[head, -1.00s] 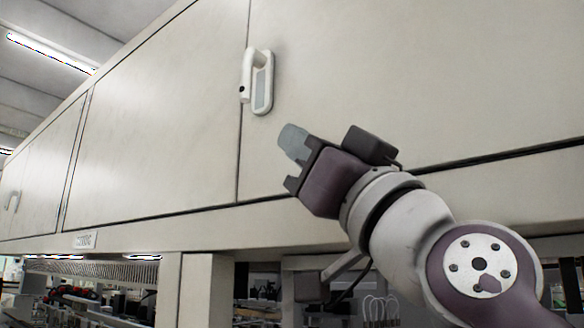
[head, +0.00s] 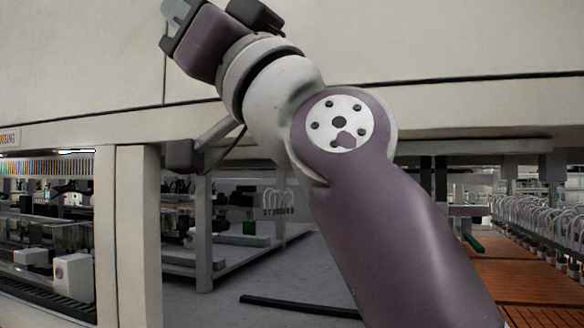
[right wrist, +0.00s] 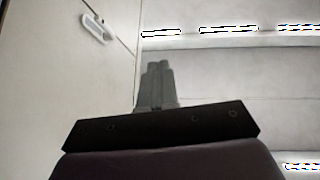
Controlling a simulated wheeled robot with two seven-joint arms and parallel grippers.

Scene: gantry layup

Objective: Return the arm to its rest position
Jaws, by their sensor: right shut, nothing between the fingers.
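My right arm rises from the bottom of the head view, and its gripper (head: 176,18) is at the top left, in front of the pale cabinet panels and cut off by the top edge. In the right wrist view my right gripper (right wrist: 156,85) is shut, its grey fingers together with nothing between them. It points upward, apart from the cabinet front. My left gripper is not in view.
The pale overhead cabinet (head: 430,45) spans the top of the head view. Its white handle (right wrist: 95,27) shows in the right wrist view. A pale post (head: 138,235) stands at left. Orange-brown racks (head: 525,275) with white hoses are at right.

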